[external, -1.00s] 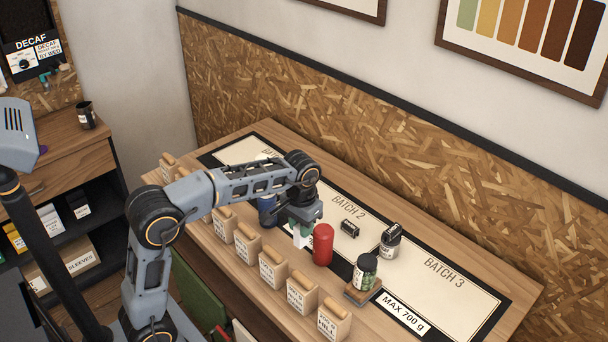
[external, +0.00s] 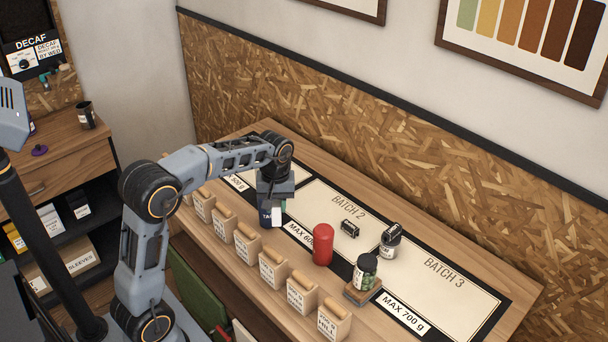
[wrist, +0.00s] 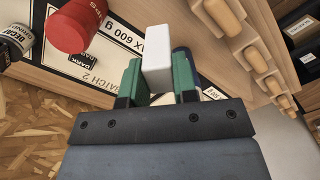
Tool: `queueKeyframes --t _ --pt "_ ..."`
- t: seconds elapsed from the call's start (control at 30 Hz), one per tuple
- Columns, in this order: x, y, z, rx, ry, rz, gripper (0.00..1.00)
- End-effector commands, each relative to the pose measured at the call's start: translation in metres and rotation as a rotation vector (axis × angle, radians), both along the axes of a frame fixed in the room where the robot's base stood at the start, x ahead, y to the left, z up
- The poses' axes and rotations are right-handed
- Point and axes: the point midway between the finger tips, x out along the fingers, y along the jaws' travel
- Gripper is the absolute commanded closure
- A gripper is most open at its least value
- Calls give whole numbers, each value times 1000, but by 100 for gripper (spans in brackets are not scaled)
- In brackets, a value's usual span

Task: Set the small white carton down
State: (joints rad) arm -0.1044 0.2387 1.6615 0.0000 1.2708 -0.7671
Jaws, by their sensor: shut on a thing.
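The small white carton (wrist: 157,50) is between the green fingers of my gripper (wrist: 157,78) in the wrist view. The fingers are shut on its sides. In the external view the carton (external: 277,217) shows as a small white patch below my gripper (external: 276,200), close to a dark blue can (external: 265,214). I cannot tell whether the carton touches the can or the bench. The blue can is partly hidden behind the carton and a finger in the wrist view.
A red cylinder (external: 322,245) stands right of my gripper. Beyond it are a green-filled jar (external: 365,273) on a wooden block, a dark tin (external: 390,242) and a small black box (external: 349,229). Wooden blocks (external: 272,268) line the front edge. Much of the BATCH 3 mat (external: 450,290) is bare.

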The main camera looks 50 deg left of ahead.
Motion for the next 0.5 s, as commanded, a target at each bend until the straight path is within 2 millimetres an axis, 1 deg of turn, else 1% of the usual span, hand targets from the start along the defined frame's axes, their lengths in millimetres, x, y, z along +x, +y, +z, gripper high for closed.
queueKeyframes --t 0.03,0.1,0.2,0.33,0.5 --pt "0 5 0 3 0 93 96" --pt "0 9 -2 6 -4 228 96" --pt "1 10 -5 10 -9 390 96" --pt "3 10 -7 12 -18 546 96" --pt "5 10 -7 13 -25 662 96"
